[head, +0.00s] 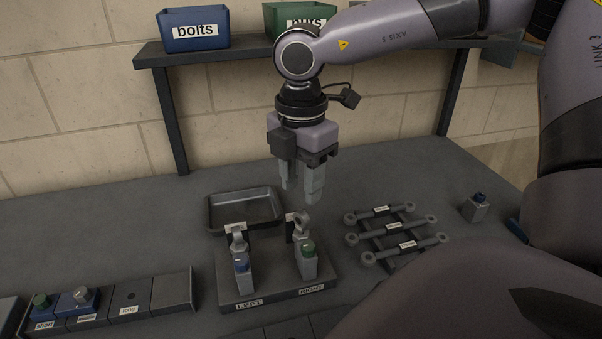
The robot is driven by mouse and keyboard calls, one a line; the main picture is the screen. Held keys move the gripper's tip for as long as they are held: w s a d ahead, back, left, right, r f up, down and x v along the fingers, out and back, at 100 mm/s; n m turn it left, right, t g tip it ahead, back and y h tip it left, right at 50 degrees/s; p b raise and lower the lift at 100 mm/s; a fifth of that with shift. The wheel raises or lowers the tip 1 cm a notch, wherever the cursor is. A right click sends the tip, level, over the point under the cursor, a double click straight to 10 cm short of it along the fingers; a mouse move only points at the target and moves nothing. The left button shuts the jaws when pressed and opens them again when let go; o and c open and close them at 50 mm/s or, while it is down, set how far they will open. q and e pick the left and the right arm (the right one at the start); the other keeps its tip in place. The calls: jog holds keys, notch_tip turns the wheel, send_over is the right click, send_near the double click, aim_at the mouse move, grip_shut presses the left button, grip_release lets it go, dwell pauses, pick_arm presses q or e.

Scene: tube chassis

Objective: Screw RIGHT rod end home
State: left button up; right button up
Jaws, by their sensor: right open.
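The right rod end (301,224) is a grey eye at the top of the RIGHT station on a dark fixture base (277,285). My right gripper (301,197) points down above the right rod end, open and apparently empty. How far the rod end is screwed in cannot be told. My left gripper is not in view.
An empty metal tray (212,222) lies behind the fixture. A rack of several labelled rods (372,239) stands to the right. A labelled slotted holder (172,291) is at front left. Bolts (195,30) and nuts (290,20) bins sit on the shelf.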

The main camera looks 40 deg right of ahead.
aim_at(301, 212)
jog(key=shift+f, duration=0.55)
notch_tip(301, 212, down, 4)
jog(key=b, duration=0.4)
jog(key=shift+f, duration=0.2)
jog(key=shift+f+b, duration=0.4)
jog(key=shift+b, duration=0.4)
jog(key=n+b, duration=0.1)
jog(key=n, duration=0.3)
jog(key=n+b, duration=0.1)
jog(key=n, duration=0.3)
jog(key=shift+r, duration=0.1)
jog(key=n, duration=0.5)
jog(key=shift+n+b, duration=0.3)
jog(key=shift+b, duration=0.1)
jog(key=n, duration=0.4)
jog(key=shift+c, duration=0.2)
